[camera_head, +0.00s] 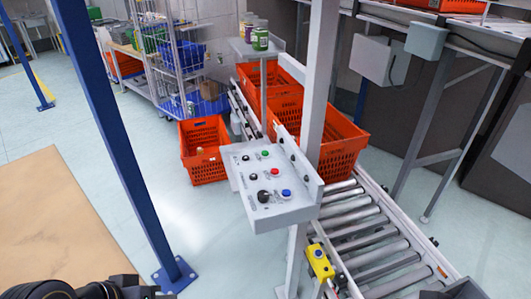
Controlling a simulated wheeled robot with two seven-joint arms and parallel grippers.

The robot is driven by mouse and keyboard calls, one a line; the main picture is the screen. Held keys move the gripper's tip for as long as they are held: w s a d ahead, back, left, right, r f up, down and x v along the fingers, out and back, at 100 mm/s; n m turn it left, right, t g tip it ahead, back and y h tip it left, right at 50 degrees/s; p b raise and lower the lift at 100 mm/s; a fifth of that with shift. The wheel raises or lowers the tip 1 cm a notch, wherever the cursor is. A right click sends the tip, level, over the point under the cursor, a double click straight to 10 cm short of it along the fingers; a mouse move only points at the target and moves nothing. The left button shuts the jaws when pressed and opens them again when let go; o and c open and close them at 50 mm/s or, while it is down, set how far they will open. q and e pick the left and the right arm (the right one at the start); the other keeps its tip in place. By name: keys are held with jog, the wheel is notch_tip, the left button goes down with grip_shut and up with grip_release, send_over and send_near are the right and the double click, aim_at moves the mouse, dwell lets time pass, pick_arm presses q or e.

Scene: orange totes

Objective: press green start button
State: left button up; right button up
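The green button (265,153) is on the top row of a grey control panel (235,170), which is fixed to a grey post in the middle of the view. A red button (275,171) and a blue button (286,192) sit below it, with black knobs (263,196) to their left. Nothing covers the green button. Dark parts of my own arms show at the bottom left and bottom right edges, well away from the panel. No gripper fingers can be made out.
A blue post (118,130) stands left of the panel, and a grey post (318,90) rises beside it. A roller conveyor (365,235) with orange totes (340,140) runs behind. A yellow box with a button (320,262) is below. A tan surface (50,220) is at left.

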pick_arm(q)
grip_shut()
dwell(1.4)
